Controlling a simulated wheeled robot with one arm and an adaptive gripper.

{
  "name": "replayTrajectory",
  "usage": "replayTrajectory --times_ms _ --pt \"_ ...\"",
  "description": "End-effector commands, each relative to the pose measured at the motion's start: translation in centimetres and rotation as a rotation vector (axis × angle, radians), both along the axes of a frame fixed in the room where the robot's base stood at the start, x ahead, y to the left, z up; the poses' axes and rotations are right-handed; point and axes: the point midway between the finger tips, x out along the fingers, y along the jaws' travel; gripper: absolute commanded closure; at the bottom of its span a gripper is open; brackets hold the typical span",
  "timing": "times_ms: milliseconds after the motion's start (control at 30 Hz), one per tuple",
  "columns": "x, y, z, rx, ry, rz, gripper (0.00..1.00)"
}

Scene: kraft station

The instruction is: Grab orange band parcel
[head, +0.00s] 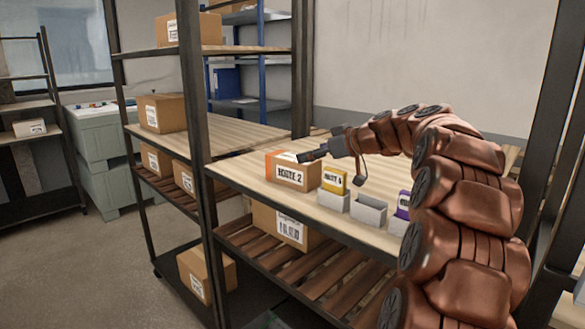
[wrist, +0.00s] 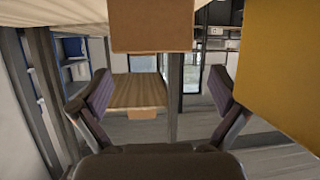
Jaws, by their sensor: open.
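The orange band parcel (head: 290,176) is a cardboard box with orange on its top and left side and a white "ROUTE 2" label on its front. It stands on the wooden shelf. My gripper (head: 303,156) is at its upper right edge in the head view; I cannot tell whether they touch. In the wrist view, which looks upside down, my gripper (wrist: 160,78) is open with nothing between the fingers. A plain cardboard face (wrist: 152,28), probably the parcel, lies ahead of the fingers at the top.
A yellow route card (head: 334,182) stands right beside the parcel, and a large yellow face (wrist: 282,50) fills the wrist view's upper right. A white holder (head: 368,211) and purple card (head: 403,203) are farther right. A dark rack post (head: 196,150) rises left. Bare shelf (head: 232,170) lies left of the parcel.

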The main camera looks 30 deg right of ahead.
Motion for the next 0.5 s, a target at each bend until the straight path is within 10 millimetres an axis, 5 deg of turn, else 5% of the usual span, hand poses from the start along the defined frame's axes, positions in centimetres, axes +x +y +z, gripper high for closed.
replayTrajectory --times_ms 500 --pt "3.8 0.8 -1.6 0.024 -0.003 -0.002 0.0"
